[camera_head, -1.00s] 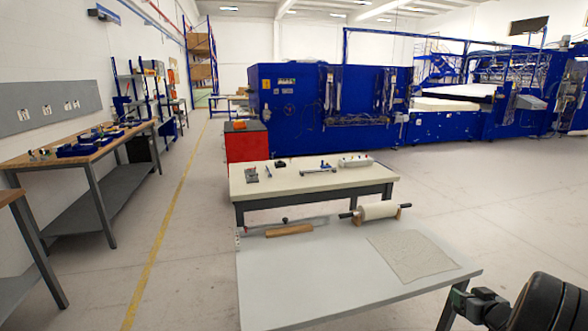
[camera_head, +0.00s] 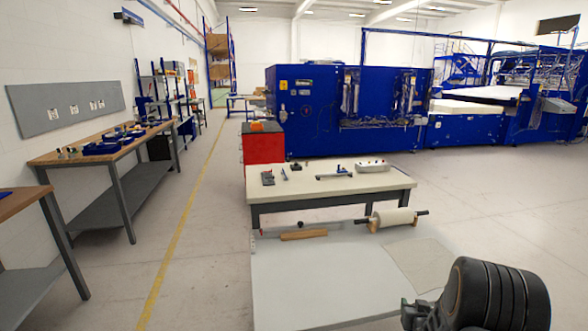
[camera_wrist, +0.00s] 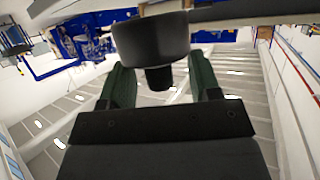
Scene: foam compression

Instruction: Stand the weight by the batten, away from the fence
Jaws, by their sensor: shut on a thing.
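In the wrist view, my gripper (camera_wrist: 158,68) has its two green fingers shut on the dark knob of the weight (camera_wrist: 150,38), whose wide black round body lies beyond the fingertips. In the head view, the batten (camera_head: 303,235), a short wooden bar, lies near the back left of the grey table (camera_head: 310,285). Just behind it runs a thin rail, seemingly the fence (camera_head: 340,222), with a small black knob on it. My dark arm shows at the lower right; the fingers and weight cannot be made out there.
A pale roller (camera_head: 393,217) with black handles rests on wooden supports at the table's back right. A textured sheet (camera_head: 415,262) lies in front of it, partly behind my arm. The table's middle is clear. A second bench (camera_head: 340,183) with small tools stands behind.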

